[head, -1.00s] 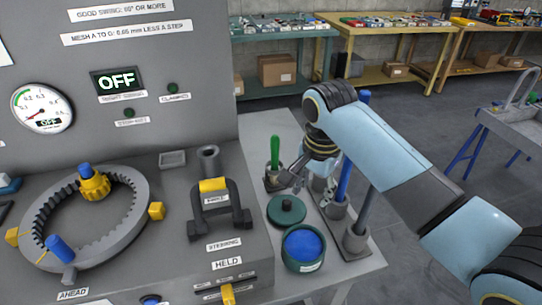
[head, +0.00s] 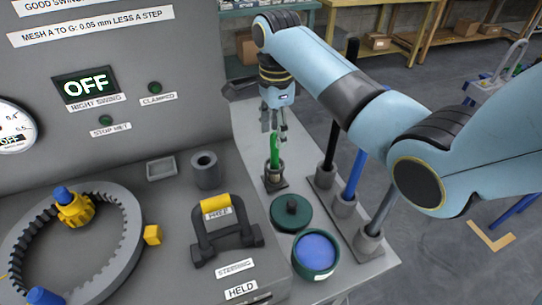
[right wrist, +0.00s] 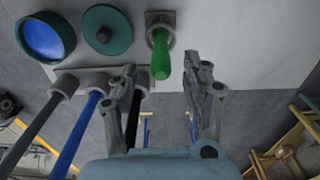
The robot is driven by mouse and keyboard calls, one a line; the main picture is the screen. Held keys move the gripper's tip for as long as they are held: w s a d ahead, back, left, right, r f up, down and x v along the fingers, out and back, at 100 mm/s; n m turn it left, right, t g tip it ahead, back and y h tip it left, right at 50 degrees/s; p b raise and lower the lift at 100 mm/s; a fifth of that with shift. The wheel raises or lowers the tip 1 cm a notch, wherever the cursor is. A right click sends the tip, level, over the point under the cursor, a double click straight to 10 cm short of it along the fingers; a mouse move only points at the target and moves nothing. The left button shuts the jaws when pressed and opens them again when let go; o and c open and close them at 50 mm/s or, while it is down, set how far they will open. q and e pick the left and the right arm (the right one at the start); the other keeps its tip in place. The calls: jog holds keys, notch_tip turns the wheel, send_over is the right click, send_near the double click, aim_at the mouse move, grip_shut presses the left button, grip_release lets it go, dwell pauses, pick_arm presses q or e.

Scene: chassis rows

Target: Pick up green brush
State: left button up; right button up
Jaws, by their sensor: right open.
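The green brush (head: 274,152) stands upright in a small holder (head: 275,180) on the grey bench, its green handle pointing up. It also shows in the right wrist view (right wrist: 160,55), at the top middle. My right gripper (head: 274,122) is above the handle with its fingers pointing down. In the right wrist view the right gripper (right wrist: 168,78) is open, with a finger on each side of the handle's line. I cannot tell whether the fingers reach around the handle tip. The brush's lower end is hidden in the holder. My left gripper is not in view.
Holders with a black rod (head: 328,150), a blue rod (head: 354,178) and a grey rod stand right of the brush. A green lid (head: 291,212) and a tub with blue contents (head: 315,252) are in front. A grey machine with a toothed ring (head: 120,255) fills the left.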

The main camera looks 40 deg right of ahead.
aim_at(275, 156)
notch_tip(275, 156, down, 8)
jog(key=shift+f, duration=0.15)
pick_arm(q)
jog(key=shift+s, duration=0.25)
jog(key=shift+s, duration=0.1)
pick_arm(e)
jog(key=shift+c, duration=0.3)
jog(key=shift+c, duration=1.3)
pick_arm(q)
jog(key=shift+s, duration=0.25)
pick_arm(e)
grip_shut()
